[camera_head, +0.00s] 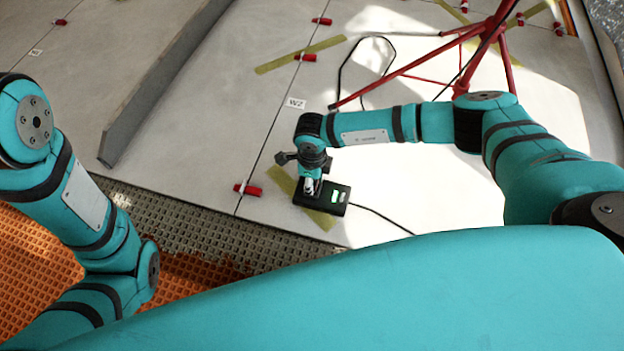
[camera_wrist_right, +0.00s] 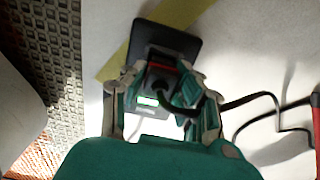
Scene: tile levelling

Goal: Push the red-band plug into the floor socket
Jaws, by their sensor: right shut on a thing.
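The floor socket is a black box (camera_head: 336,199) on the pale tiles, with green lit spots on its top. It also shows in the right wrist view (camera_wrist_right: 172,38). My right gripper (camera_head: 311,187) points down over the box's left part. In the right wrist view, the gripper (camera_wrist_right: 165,82) has its fingers on either side of the dark plug (camera_wrist_right: 160,76), shut on it. A red band shows at the plug's far edge, and a black cable leaves it to the right. I cannot tell how deep the plug sits. My left gripper is out of view.
A red tripod (camera_head: 480,50) stands beyond my right arm, with a black cord looping near its leg. Yellow tape (camera_head: 300,54), red clips (camera_head: 247,189) and a long grey bar (camera_head: 160,85) lie on the tiles. An orange mat (camera_head: 30,270) lies at lower left.

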